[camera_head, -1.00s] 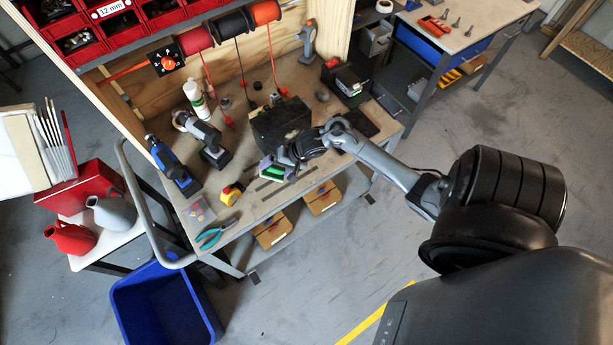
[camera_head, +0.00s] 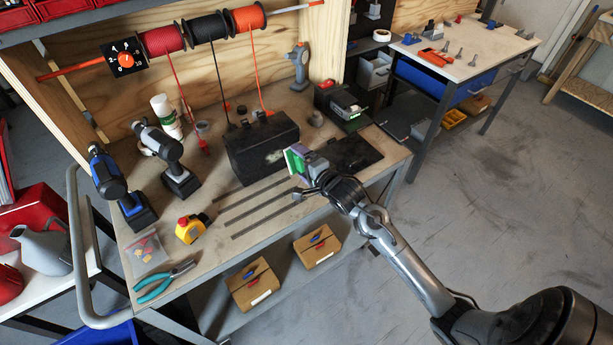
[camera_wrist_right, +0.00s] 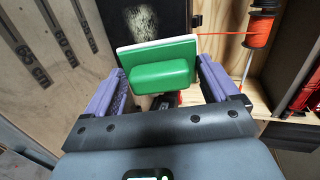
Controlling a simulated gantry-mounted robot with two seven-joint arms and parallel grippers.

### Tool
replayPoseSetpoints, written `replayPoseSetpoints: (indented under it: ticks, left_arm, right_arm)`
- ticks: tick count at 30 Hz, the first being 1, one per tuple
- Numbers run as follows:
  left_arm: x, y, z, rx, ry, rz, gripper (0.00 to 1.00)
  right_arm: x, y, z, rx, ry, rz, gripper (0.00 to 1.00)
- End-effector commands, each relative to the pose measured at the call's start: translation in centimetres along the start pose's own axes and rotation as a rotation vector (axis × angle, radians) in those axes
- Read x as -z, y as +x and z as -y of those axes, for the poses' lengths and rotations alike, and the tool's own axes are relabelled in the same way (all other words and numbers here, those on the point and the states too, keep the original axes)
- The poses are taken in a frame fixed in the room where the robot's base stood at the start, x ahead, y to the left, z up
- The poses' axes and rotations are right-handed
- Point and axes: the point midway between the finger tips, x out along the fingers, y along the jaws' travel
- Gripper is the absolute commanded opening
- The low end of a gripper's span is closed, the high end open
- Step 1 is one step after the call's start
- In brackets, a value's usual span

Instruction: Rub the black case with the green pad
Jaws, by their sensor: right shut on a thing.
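The black case (camera_head: 246,158) stands on the workbench, with a pale dusty smudge on its front face. It also shows at the top of the right wrist view (camera_wrist_right: 176,14), smudge included. My right gripper (camera_head: 308,166) is just in front of the case's right end. Its purple fingers are shut on the green pad (camera_head: 292,162), which has a white layer on the side facing the case. In the right wrist view the pad (camera_wrist_right: 160,68) sits between the fingers, below the smudge. I cannot tell whether the pad touches the case. My left gripper is not in view.
A yellow tape measure (camera_head: 190,229), pliers (camera_head: 163,281) and drills (camera_head: 168,160) are to the left. A black mat (camera_head: 355,153) lies right. Cable spools (camera_head: 205,27) hang above.

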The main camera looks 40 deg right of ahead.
Motion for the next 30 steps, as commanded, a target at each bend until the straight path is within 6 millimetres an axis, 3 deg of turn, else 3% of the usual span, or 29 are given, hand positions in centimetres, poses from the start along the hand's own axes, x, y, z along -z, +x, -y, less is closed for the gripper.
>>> replayPoseSetpoints:
  ticks: [1, 9, 20, 30]
  left_arm:
    - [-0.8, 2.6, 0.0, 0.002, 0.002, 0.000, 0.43]
    - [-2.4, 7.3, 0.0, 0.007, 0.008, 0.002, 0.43]
    - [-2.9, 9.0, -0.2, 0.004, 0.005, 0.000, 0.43]
    - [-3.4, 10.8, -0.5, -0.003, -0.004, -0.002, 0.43]
  right_arm:
    - [-0.4, 0.7, -2.1, 0.025, 0.003, -0.005, 0.64]
    - [-1.7, 2.3, -5.2, 0.155, 0.002, -0.010, 0.64]
    - [-1.9, 3.2, -5.8, 0.271, -0.001, -0.016, 0.64]
    - [-1.8, 5.8, -5.3, 0.276, -0.003, -0.017, 0.64]
